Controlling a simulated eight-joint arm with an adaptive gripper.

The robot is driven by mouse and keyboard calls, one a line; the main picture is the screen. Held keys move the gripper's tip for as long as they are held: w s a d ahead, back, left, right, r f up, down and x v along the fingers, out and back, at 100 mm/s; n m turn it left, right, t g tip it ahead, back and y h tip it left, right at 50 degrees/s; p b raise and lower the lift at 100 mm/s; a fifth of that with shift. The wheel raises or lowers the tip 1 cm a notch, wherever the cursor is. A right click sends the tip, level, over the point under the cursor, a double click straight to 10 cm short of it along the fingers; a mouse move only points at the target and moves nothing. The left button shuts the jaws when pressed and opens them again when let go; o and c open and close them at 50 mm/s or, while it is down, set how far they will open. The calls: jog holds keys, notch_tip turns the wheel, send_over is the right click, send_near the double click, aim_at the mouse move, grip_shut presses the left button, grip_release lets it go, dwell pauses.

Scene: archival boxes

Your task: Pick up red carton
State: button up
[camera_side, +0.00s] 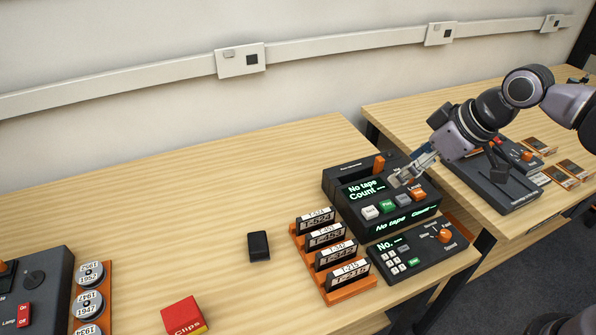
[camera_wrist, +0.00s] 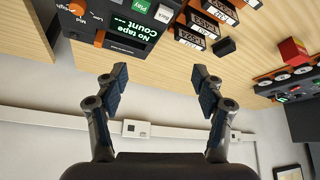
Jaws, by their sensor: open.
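The red carton (camera_side: 184,316) is a small red box labelled "Clips" on the table near the bottom edge of the side view. It also shows in the wrist view (camera_wrist: 292,51) at the upper right.
The black machine (camera_side: 345,209) reads "No tape". A keypad unit (camera_side: 424,258) stands in front of it. An orange rack (camera_side: 352,291) holds several labelled cassettes. A small black block (camera_side: 259,246) lies left of the rack. Reels (camera_side: 90,274) stand far left. Bare table surrounds the carton's far side.

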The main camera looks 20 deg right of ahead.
jog(key=w+a+n+g+y, duration=0.1)
jog(key=w+a+n, duration=0.3)
jog(key=a, duration=0.7)
jog(key=n+g+y, duration=0.1)
jog(key=n+g, duration=0.4)
jog(key=n, duration=0.6)
send_near(184, 311)
jog(key=f, duration=0.1)
jog(key=x, duration=0.5)
jog(key=shift+w+a, duration=0.1)
jog(key=shift+a, duration=0.25)
jog(key=shift+x, duration=2.9)
jog(key=shift+d, duration=0.1)
jog(key=c, duration=1.3)
